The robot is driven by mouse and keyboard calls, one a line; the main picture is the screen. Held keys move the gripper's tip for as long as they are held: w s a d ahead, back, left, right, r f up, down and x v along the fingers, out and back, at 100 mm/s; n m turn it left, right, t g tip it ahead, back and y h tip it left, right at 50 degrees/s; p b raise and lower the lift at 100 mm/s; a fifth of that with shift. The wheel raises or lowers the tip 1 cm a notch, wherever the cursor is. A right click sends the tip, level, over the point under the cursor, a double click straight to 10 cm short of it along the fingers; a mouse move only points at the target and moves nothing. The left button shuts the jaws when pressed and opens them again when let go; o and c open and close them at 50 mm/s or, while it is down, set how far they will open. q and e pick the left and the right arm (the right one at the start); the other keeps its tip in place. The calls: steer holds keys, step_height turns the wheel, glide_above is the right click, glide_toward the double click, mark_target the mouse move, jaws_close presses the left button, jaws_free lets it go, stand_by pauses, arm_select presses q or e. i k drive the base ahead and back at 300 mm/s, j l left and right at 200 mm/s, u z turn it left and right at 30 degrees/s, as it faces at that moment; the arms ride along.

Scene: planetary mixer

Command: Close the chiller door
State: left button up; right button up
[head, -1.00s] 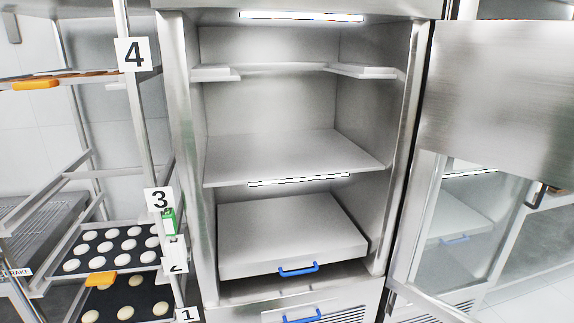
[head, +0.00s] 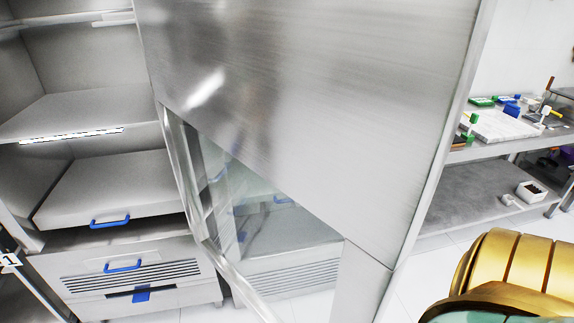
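The chiller door (head: 310,90) is a large brushed-metal panel with a glass lower window (head: 250,205). It stands swung wide open to the right of the chiller and fills the middle of the head view. The open chiller cabinet (head: 60,60) is at the left, with bare metal shelves, a lit strip and a drawer with a blue handle (head: 110,221). Neither gripper shows. A gold and green rounded part of mine is at the lower right corner, apart from the door in the picture.
A metal worktable (head: 465,200) stands at the back right, with a white board (head: 500,126), small green and blue items and a white box (head: 531,192) on its lower shelf. White floor shows between door and table. A rack edge is at the lower left.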

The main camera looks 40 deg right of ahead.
mark_target(353, 110)
steer(key=l+u, duration=0.1)
steer(key=l, duration=0.35)
steer(key=k+l+u, duration=0.1)
steer(key=l, duration=0.35)
steer(key=k+l+u, duration=0.1)
steer(key=l, duration=0.4)
steer(key=k+l+u, duration=0.1)
steer(key=l, duration=0.3)
steer(key=k+l+u, duration=0.1)
steer(key=l, duration=0.35)
steer(key=k, duration=0.1)
